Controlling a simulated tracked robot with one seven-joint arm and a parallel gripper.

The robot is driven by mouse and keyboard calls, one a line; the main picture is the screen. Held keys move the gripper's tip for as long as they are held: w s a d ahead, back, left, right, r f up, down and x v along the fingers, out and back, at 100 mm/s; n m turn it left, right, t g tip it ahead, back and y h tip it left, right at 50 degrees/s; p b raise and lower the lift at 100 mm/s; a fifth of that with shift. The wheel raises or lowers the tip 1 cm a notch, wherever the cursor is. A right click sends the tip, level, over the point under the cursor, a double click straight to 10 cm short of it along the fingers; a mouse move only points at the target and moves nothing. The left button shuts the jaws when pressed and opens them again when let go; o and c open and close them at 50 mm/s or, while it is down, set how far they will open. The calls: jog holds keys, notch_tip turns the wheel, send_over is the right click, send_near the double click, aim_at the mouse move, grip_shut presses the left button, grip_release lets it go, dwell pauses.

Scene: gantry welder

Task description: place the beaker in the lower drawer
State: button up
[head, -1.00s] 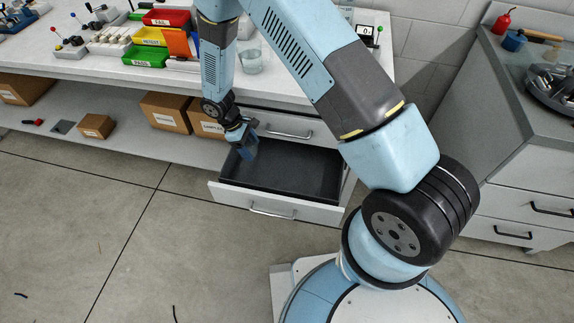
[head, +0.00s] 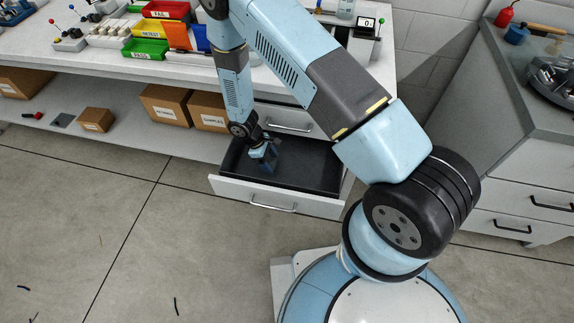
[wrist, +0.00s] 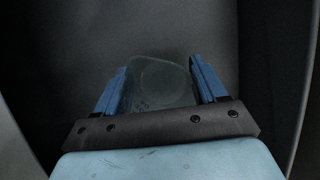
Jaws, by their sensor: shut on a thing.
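The lower drawer (head: 310,182) is pulled open below the workbench, with a dark, bare floor inside. My gripper (head: 268,166) points down inside the drawer's outline, in its left part. In the wrist view my gripper (wrist: 162,85) is shut on a clear glass beaker (wrist: 160,82), with a blue finger on each side of it. The dark drawer floor shows beyond the beaker. I cannot tell whether the beaker touches the floor. In the head view the beaker is too faint to make out.
A closed upper drawer (head: 284,118) sits right above the open one. Cardboard boxes (head: 166,105) stand on the shelf to the left. Colored bins (head: 146,48) stand on the bench top. A grey cabinet (head: 490,140) is at the right.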

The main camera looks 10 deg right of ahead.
jog(key=d, duration=0.2)
jog(key=s+d, duration=0.1)
jog(key=d, duration=0.1)
jog(key=s+d, duration=0.1)
jog(key=d, duration=0.1)
jog(key=shift+s, duration=0.1)
jog(key=shift+f, duration=0.55)
jog(key=shift+f, duration=0.15)
jog(key=o, duration=1.1)
jog(key=shift+a+r, duration=0.1)
jog(key=shift+r, duration=0.3)
jog(key=shift+w+a+r, duration=0.25)
jog(key=shift+a+r, duration=0.3)
jog(key=shift+r, duration=0.05)
jog(key=shift+w+a+r, duration=0.2)
jog(key=shift+a+r, duration=0.35)
send_over(254, 165)
